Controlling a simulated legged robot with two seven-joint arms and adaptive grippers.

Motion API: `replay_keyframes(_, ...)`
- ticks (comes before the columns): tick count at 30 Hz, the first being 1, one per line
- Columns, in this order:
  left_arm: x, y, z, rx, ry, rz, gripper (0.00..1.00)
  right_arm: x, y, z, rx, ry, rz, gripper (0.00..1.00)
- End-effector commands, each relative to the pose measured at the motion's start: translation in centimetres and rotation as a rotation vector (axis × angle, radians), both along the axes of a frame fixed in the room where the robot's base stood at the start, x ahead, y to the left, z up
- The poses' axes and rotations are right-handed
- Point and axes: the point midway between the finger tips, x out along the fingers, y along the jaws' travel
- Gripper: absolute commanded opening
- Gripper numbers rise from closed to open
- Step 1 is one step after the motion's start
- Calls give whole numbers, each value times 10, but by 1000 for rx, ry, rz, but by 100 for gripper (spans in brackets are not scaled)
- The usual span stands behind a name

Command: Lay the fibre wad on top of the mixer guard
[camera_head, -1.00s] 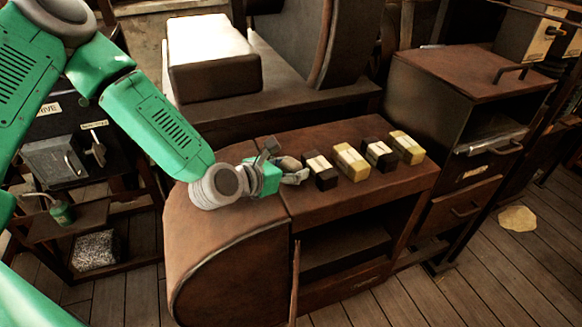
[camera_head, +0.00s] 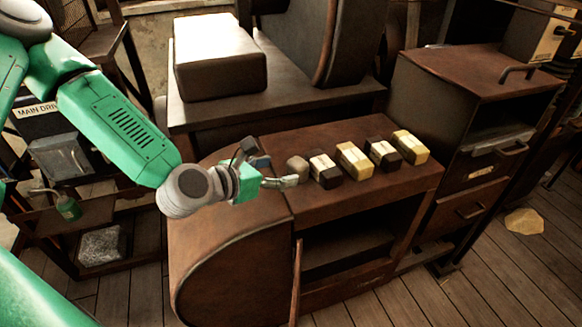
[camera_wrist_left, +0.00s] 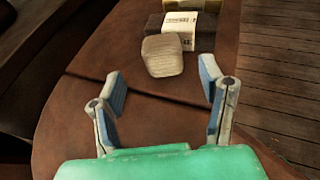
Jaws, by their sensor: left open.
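The lump sits at the left end of a row of blocks. My left gripper (camera_head: 278,171) is open and low over the top, just left of the lump. In the left wrist view the lump (camera_wrist_left: 163,56) lies just beyond the two spread fingertips (camera_wrist_left: 162,84), with nothing between them. The lump's far side is close to a dark block; whether they touch is unclear. My right gripper is not in view.
Several dark and yellow banded blocks (camera_head: 354,160) stand in a row to the right. A pale-topped box (camera_head: 219,55) is on the bench behind. A drawer cabinet (camera_head: 470,110) stands at the right. The housing's top left of the gripper is bare.

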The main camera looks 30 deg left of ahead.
Motion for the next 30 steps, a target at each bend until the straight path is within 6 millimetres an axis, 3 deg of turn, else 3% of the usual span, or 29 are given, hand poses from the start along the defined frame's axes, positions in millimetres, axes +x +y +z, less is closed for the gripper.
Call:
replay_keyframes(3,-21,8,9,-5,1,3,63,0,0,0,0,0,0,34)
replay_keyframes(10,-43,15,19,-3,1,1,63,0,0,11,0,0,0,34)
replay_keyframes(30,-46,15,19,-1,0,0,63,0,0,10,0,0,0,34)
